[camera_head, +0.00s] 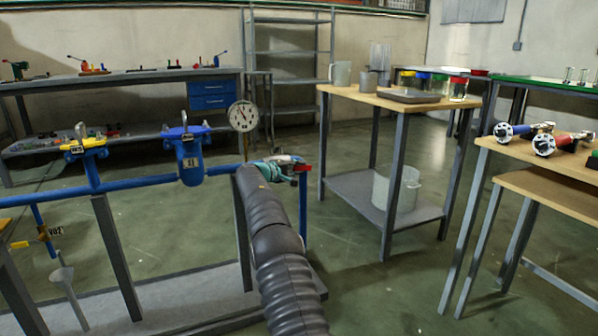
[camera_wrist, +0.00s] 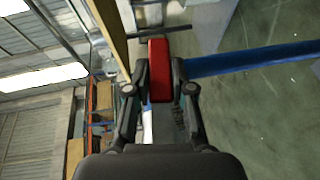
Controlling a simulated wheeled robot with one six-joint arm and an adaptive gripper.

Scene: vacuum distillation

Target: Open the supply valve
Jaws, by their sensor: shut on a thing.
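A red valve handle (camera_wrist: 158,70) sits between the two fingers of my gripper (camera_wrist: 160,88) in the wrist view. The fingers are closed on its sides. In the head view my gripper (camera_head: 287,164) is at the right end of the blue pipe (camera_head: 140,184), and a small part of the red handle (camera_head: 302,168) shows past it. The blue pipe also runs off to the right in the wrist view (camera_wrist: 250,60). The valve body is mostly hidden by my gripper and arm.
A dial gauge (camera_head: 243,116), a blue-topped vessel (camera_head: 188,152) and a yellow-topped fitting (camera_head: 84,146) stand along the pipe to the left. A wooden-topped table (camera_head: 350,93) with containers stands behind on the right. Open floor lies between it and the rig.

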